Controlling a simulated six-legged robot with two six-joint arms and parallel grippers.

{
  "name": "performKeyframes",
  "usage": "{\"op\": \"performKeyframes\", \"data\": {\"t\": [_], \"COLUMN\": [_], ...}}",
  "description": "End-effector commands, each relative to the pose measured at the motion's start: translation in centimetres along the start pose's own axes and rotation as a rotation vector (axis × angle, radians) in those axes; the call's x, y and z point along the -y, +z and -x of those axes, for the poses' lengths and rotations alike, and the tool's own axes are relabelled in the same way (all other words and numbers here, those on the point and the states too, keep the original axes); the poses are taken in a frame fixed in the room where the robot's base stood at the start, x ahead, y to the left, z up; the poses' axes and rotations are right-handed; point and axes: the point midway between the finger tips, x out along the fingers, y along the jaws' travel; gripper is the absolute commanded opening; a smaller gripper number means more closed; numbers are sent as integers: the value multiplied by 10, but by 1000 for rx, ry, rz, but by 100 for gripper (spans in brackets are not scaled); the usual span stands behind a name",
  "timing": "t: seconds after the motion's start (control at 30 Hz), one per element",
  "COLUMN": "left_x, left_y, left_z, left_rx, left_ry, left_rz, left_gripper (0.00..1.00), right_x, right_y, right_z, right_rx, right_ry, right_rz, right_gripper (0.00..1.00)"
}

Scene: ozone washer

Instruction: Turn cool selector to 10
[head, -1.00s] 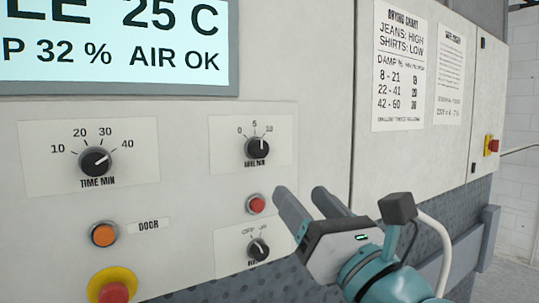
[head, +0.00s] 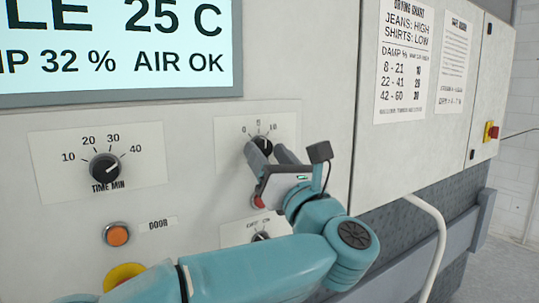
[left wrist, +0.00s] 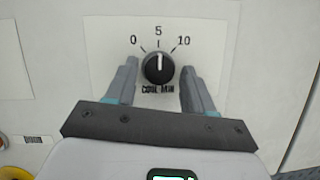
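The cool selector is a round black knob (left wrist: 158,70) with a white pointer line, on a white label marked 0, 5 and 10. In the left wrist view its pointer stands upright, at about 5. In the head view the knob (head: 264,143) is partly hidden behind my fingers. My left gripper (head: 267,150) is open in front of the panel. In the left wrist view its two grey fingers (left wrist: 158,82) stand on either side of the knob, with a gap on each side. My right gripper is not in view.
The time knob (head: 104,167) and an orange door button (head: 117,234) are to the left. A red button (head: 258,201) is just below the gripper, and another knob (head: 261,237) is partly hidden lower down. A display (head: 120,45) is above.

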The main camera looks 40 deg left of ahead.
Motion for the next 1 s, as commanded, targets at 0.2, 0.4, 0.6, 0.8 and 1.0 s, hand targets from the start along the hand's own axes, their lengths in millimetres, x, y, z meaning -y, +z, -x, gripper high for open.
{"op": "performKeyframes", "data": {"t": [0.2,0.4,0.6,0.8,1.0], "left_x": [0,-1,-2,-4,-5], "left_y": [0,-1,-2,-2,2], "left_z": [0,1,2,1,0], "left_rx": [0,0,-1,-3,-5], "left_ry": [1,-7,-40,-100,-163], "left_rz": [1,-17,-95,-236,-387], "left_gripper": [5,5,5,5,5], "right_x": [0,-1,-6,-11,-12], "right_y": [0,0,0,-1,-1], "right_z": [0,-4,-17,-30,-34], "right_rx": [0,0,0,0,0], "right_ry": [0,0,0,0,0], "right_rz": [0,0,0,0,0], "right_gripper": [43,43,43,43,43]}}
